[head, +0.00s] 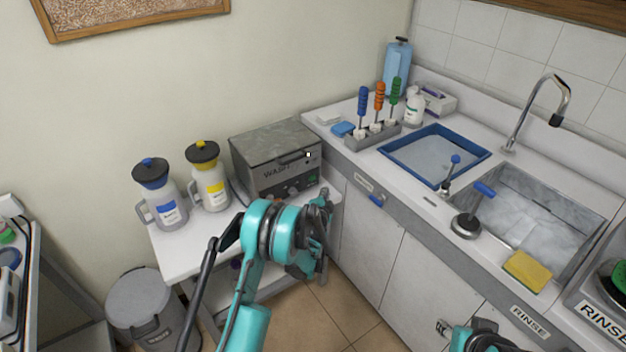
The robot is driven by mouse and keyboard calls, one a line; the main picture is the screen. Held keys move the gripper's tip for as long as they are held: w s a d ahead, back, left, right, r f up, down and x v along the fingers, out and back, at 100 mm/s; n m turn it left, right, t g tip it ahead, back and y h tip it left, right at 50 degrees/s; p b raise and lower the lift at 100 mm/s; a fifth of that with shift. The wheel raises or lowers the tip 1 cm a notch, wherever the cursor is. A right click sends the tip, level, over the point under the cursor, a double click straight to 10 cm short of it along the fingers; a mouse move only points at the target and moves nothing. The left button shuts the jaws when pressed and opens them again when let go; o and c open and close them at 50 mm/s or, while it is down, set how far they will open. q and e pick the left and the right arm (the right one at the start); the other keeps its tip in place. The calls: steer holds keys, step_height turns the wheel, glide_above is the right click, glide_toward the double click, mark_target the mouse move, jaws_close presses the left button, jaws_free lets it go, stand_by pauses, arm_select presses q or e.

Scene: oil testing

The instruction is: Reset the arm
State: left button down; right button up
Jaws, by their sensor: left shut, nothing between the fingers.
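My left arm is teal and black and rises from the bottom middle of the head view. Its gripper (322,205) is shut and empty. It appears in front of the lower right corner of the grey washer box (277,155), near the counter's left end. I cannot tell whether it touches anything. Of my right arm only a teal and black part shows at the bottom right edge. Its fingers are not in view.
Two jugs, blue-lidded (166,205) and yellow-lidded (210,180), stand left of the washer on a white table (180,262). A grey bin (140,300) stands below. The counter at right holds a blue tray (404,170), a brush rack (362,141) and a sink (540,215). Tiled floor is open between.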

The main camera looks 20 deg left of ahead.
stand_by(0.4)
arm_select(q)
steer(key=s+d+r+n+g, duration=0.1)
steer(key=s+r+n+g, duration=0.35)
steer(key=s+r, duration=1.2)
steer(key=s+d+n+g+h, duration=0.1)
steer(key=s+d+n+g, duration=0.1)
steer(key=s, duration=1.2)
steer(key=s+d+f+n+g+h, duration=0.1)
steer(key=s+d+n, duration=0.1)
steer(key=s, duration=1.3)
steer(key=shift+s+n+g, duration=0.3)
steer(key=shift+n+g, duration=0.05)
steer(key=shift+n, duration=0.4)
